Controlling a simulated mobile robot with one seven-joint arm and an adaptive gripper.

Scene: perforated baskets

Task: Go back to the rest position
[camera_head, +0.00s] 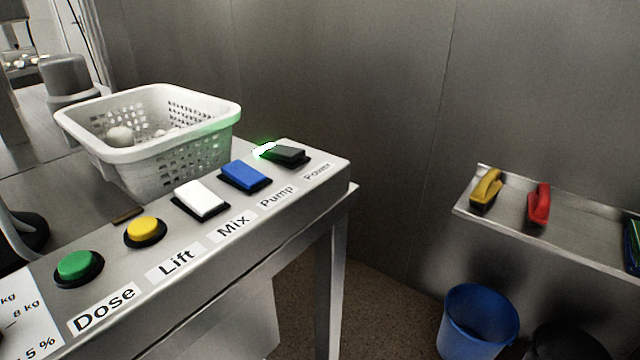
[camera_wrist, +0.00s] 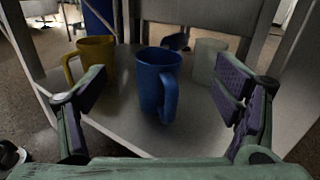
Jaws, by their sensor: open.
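My gripper (camera_wrist: 160,97) shows in the wrist view with its two fingers spread wide at left and right. It is open and nothing is held between the pads. A blue mug (camera_wrist: 158,82) stands upright beyond the fingers, with its handle toward me, on a grey shelf (camera_wrist: 195,135). A yellow mug (camera_wrist: 95,55) stands to its left, partly behind the left finger. A pale cup (camera_wrist: 207,58) stands to its right, partly behind the right finger. My gripper does not show in the head view.
In the head view, a white perforated basket (camera_head: 185,165) stands behind a panel with buttons labelled Dose, Lift, Mix, Pump and Power. The power switch (camera_head: 288,154) glows green. A wall shelf (camera_head: 560,225) holds yellow and red tools. A blue bin (camera_head: 478,320) stands below it.

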